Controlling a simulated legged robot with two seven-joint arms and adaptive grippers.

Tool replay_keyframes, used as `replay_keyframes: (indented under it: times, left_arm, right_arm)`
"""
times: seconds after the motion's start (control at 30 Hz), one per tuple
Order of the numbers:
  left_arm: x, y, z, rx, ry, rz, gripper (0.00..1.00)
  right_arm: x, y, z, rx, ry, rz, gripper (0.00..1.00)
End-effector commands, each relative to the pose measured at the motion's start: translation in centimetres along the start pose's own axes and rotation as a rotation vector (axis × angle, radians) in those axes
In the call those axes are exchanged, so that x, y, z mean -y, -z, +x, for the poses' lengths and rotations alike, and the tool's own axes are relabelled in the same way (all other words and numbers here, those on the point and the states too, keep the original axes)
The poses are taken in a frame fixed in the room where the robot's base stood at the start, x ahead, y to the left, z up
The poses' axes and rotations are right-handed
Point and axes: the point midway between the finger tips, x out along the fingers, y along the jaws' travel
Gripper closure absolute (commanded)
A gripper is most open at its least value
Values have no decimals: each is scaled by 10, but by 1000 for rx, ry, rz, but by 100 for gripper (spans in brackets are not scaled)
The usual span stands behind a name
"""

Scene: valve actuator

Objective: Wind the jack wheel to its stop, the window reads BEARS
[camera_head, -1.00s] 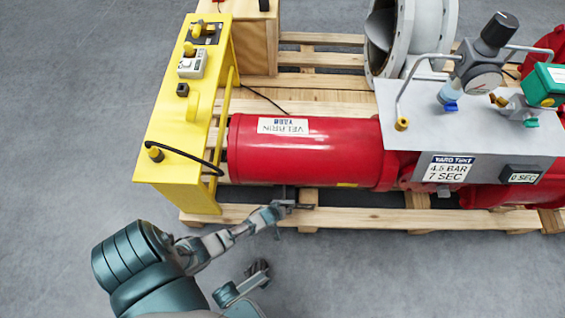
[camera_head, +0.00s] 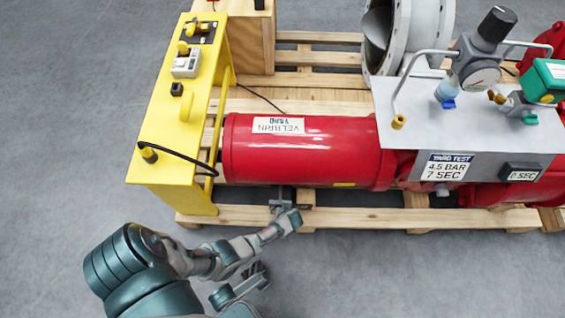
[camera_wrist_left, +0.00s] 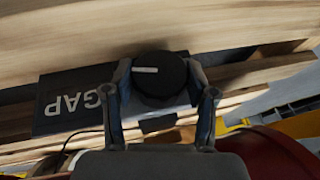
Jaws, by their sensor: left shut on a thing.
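The jack wheel (camera_wrist_left: 160,76) is a round black knob with a white mark, seen in the left wrist view below the timber. My left gripper (camera_wrist_left: 163,95) is shut on it, one finger on each side. In the head view my left gripper (camera_head: 280,205) is at the pallet's front edge, under the red cylinder, and the wheel is hidden there. The black window plate (camera_wrist_left: 80,100) beside the wheel reads GAP, upside down in the wrist view. My right gripper is not in view.
The red cylinder (camera_head: 300,158) lies above the wooden pallet (camera_head: 365,216). A yellow frame (camera_head: 165,130) stands at the left, with a black cable. A grey panel (camera_head: 430,115) with a gauge (camera_head: 484,74) is at the right. The floor in front is clear.

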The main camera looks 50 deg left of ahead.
Motion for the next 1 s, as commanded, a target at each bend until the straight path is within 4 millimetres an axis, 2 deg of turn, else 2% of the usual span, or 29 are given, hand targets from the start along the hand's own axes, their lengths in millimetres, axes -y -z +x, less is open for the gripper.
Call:
replay_keyframes:
  times: [0.03,0.7,0.73,0.8,1.0]
  left_arm:
    - [-2,-8,2,12,18,11,78]
    - [-3,-8,0,14,76,35,78]
    - [-4,-8,0,14,75,35,36]
    - [-4,-7,0,13,75,35,18]
    - [-2,-4,0,8,76,33,18]
  right_arm:
    - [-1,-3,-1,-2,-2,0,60]
    - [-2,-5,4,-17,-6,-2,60]
    - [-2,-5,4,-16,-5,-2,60]
    - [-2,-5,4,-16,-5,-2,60]
    - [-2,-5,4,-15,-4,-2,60]
